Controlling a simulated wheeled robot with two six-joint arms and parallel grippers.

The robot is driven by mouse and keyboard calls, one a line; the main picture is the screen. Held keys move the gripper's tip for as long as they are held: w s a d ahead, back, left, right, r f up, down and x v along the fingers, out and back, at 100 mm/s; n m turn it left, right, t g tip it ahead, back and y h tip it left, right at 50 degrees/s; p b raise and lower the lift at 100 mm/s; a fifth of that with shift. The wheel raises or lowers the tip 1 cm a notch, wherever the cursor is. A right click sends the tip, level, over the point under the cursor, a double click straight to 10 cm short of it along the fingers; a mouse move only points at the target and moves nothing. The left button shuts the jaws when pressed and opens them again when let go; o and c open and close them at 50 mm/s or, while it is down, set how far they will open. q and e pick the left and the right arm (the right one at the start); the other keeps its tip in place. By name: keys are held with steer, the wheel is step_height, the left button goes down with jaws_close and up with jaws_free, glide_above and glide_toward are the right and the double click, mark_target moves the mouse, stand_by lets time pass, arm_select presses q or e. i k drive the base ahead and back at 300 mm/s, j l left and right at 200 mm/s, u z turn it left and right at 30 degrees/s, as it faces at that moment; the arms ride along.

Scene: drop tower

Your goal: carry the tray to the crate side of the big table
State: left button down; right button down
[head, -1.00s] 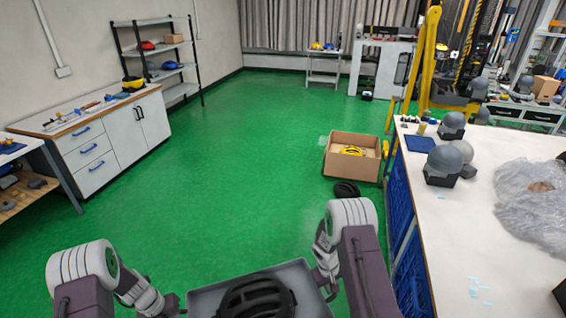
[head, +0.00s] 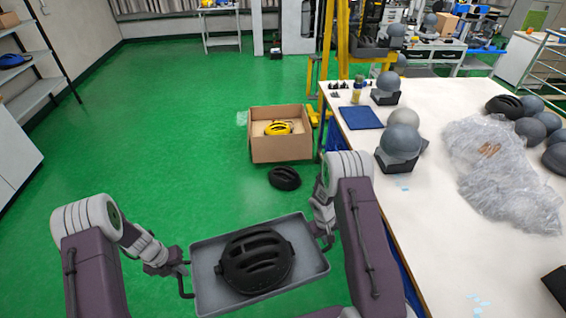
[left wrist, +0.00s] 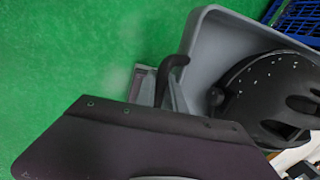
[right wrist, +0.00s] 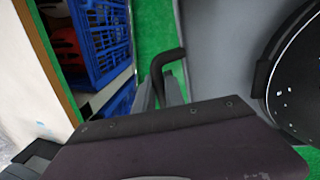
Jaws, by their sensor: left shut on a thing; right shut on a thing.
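A grey tray (head: 208,292) with a black helmet (head: 254,262) lying in it is held level between my arms in the head view. My left gripper (head: 182,271) is shut on the tray's left handle. My right gripper (head: 326,233) is shut on its right handle. The left wrist view shows the black handle (left wrist: 172,68) beside the tray wall, and the right wrist view shows the other handle (right wrist: 166,62). The big white-topped table (head: 440,240) stands to the right. A cardboard crate (head: 283,150) with a yellow helmet (head: 277,128) in it stands on the floor near the table's far left corner.
Another black helmet (head: 284,178) lies on the floor in front of the crate. The table carries grey head forms (head: 402,141), a blue mat (head: 361,117) and bubble wrap (head: 500,165). Blue crates (right wrist: 103,40) sit under it. The green floor on the left is clear.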

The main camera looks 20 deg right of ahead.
mark_target(437, 239)
steer(key=i+u, duration=0.3)
steer(key=i, duration=0.55)
steer(key=i+u, duration=0.3)
steer(key=i, duration=0.6)
steer(key=i+z, duration=0.1)
steer(key=z, duration=0.3)
steer(key=i+z, duration=0.15)
steer(key=z, duration=3.5)
steer(key=i, duration=1.5)
